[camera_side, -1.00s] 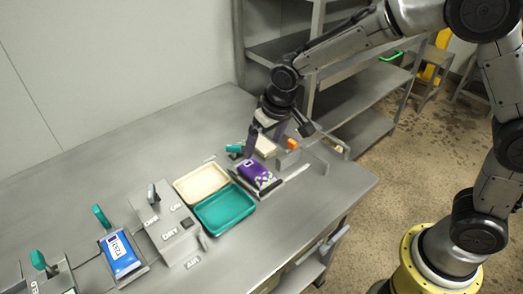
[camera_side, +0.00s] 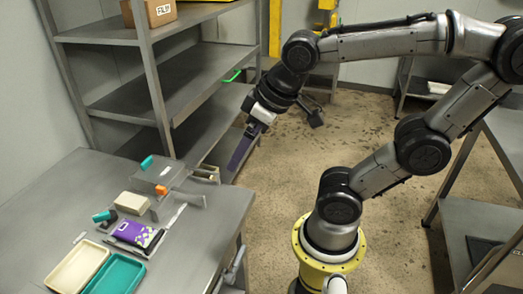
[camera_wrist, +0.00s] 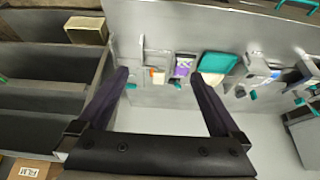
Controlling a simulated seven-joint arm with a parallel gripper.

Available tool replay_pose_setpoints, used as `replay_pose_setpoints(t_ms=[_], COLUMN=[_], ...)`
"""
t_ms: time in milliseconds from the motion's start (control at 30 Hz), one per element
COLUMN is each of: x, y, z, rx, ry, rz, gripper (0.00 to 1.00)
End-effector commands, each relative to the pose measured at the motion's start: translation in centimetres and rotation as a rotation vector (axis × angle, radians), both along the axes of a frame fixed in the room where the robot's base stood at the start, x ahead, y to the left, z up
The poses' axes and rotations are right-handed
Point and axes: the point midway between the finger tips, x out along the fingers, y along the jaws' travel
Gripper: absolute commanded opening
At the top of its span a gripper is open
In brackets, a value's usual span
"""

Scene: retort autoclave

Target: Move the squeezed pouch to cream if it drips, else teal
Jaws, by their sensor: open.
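The cream tray (camera_side: 76,267) and the teal tray (camera_side: 116,274) are side by side, left of and nearer than the pouch in the side view, and both look empty. The teal tray shows in the wrist view (camera_wrist: 217,63). My gripper (camera_side: 236,164) is raised beyond the table's right edge, away from the pouch. Its dark fingers (camera_wrist: 160,74) are apart with nothing between them. I cannot make out any drip.
A beige block (camera_side: 132,203), a teal handle (camera_side: 103,216) and an orange part (camera_side: 162,190) stand close behind the pouch. Steel shelving (camera_side: 150,60) with a cardboard box (camera_side: 152,12) rises behind.

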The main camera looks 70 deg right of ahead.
Motion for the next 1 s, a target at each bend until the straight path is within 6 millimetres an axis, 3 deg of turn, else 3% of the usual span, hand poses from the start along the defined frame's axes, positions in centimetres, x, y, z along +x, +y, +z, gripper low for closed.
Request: replay_pose_setpoints(t_ms=[100,200,667,833,1000], x=[-2.5,-3.4,-3.4,-1.1,4.3], y=[-0.4,-0.4,-0.4,-0.2,0.6], z=[-0.4,-0.7,-0.8,0.7,4.1], rx=[-0.004,-0.005,-0.005,0.016,0.095], ry=[-0.021,-0.027,-0.030,-0.153,-0.407], rz=[0.000,0.002,0.002,-0.009,-0.051], gripper=[1.00,1.00,1.00,1.00,1.00])
